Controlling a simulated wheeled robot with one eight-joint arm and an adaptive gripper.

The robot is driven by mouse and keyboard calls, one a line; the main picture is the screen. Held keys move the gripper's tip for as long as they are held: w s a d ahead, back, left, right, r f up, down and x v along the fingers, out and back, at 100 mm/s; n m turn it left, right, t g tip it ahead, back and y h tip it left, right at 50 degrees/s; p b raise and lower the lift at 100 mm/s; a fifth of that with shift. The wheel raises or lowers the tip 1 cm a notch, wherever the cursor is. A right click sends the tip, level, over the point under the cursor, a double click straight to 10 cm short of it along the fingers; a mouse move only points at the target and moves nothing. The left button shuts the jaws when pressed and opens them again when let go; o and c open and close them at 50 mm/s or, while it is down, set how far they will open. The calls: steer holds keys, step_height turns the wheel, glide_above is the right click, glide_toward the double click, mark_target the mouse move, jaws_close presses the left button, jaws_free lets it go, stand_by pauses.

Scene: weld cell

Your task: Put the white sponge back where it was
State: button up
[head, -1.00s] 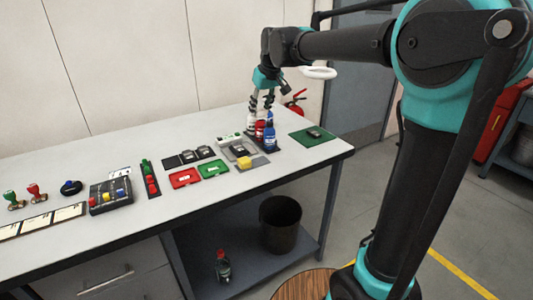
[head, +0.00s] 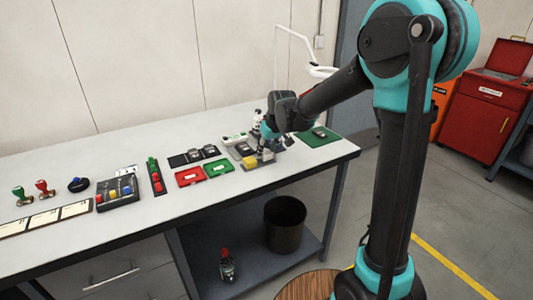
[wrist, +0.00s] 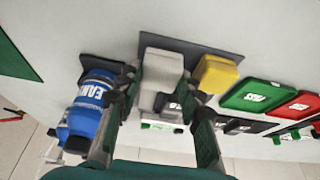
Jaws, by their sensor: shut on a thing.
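My gripper (head: 266,152) is low over the table's front right part in the head view. In the wrist view its two fingers (wrist: 158,92) are closed on the sides of the white sponge (wrist: 163,68), which looks pale grey. The sponge is over the dark mat (wrist: 192,47), left of the yellow sponge (wrist: 216,73). I cannot tell whether it touches the mat. The yellow sponge also shows in the head view (head: 250,163), just left of my gripper. My gripper mostly hides the white sponge there.
A blue bottle (wrist: 90,97) stands close to the left finger. Green (wrist: 258,95) and red (wrist: 298,107) trays lie to the right in the wrist view. A green mat (head: 318,136) with a small dark object lies right of my gripper in the head view.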

steer(key=shift+f, duration=0.45)
steer(key=o, duration=0.9)
steer(key=shift+f, duration=0.1)
steer(key=v, duration=1.2)
steer(key=s+d+f+m+h, duration=0.1)
steer(key=s+d+f+m, duration=0.1)
steer(key=s+d+f, duration=0.4)
steer(key=s+d+f+m, duration=0.2)
steer(key=s+d+f, duration=0.4)
steer(key=s+d, duration=0.3)
steer(key=s+d+f+m+h, duration=0.1)
steer(key=s+d+f+m, duration=0.1)
steer(key=s+d+f, duration=0.4)
steer(key=shift+s+d+f+m+h, duration=0.2)
steer(key=shift+s+d+m+h, duration=0.15)
steer(key=shift+s+d, duration=0.7)
